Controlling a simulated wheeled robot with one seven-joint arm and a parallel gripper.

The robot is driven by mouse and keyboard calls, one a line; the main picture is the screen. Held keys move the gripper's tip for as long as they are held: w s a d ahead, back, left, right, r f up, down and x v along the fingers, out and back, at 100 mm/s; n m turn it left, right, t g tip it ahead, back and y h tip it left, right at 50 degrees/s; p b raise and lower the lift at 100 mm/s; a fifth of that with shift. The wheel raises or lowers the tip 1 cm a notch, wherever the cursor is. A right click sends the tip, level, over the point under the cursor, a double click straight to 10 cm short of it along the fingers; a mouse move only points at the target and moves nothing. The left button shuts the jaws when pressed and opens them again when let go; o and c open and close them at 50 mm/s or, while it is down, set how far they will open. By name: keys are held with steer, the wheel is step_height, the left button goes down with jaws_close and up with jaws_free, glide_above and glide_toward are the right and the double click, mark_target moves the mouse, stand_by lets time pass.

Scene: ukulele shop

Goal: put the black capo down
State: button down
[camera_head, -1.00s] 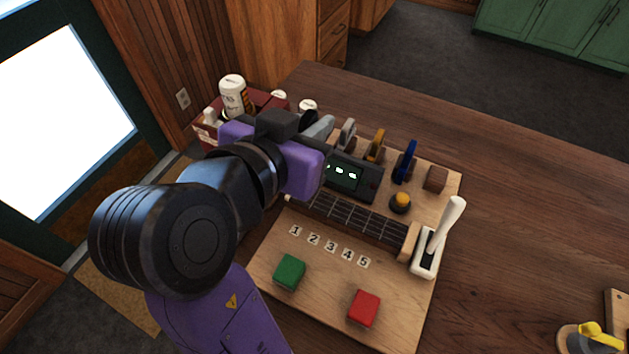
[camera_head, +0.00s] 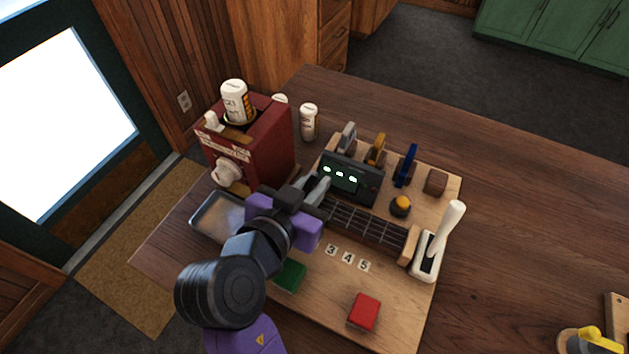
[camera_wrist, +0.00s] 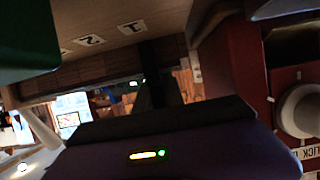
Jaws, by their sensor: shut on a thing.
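My gripper (camera_head: 320,188) is low over the left end of the miniature fretboard (camera_head: 365,223), just left of the black display box (camera_head: 350,178). It is shut on the black capo, which is mostly hidden behind the gripper in the head view; a dark part (camera_head: 311,184) shows beside the fingers. In the wrist view a dark upright shape (camera_wrist: 155,75) stands in front of the gripper; I cannot tell capo from finger there. I cannot tell whether the capo touches the fretboard.
Silver (camera_head: 347,137), gold (camera_head: 376,150) and blue (camera_head: 405,166) capos stand behind the display. A brown block (camera_head: 436,182) stands bare at their right. A white lever (camera_head: 448,230), green button (camera_head: 290,275) and red button (camera_head: 364,312) are on the board. A red machine (camera_head: 262,150) stands left.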

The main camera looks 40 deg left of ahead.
steer(key=shift+f, duration=0.15)
steer(key=c, duration=1.4)
jaws_free()
steer(key=shift+c, duration=0.2)
steer(key=shift+s+r, duration=0.1)
steer(key=shift+r, duration=0.2)
steer(key=b+v, duration=0.1)
steer(key=v, duration=1)
steer(key=shift+s+d, duration=0.15)
steer(key=shift+s, duration=0.25)
steer(key=shift+s, duration=0.1)
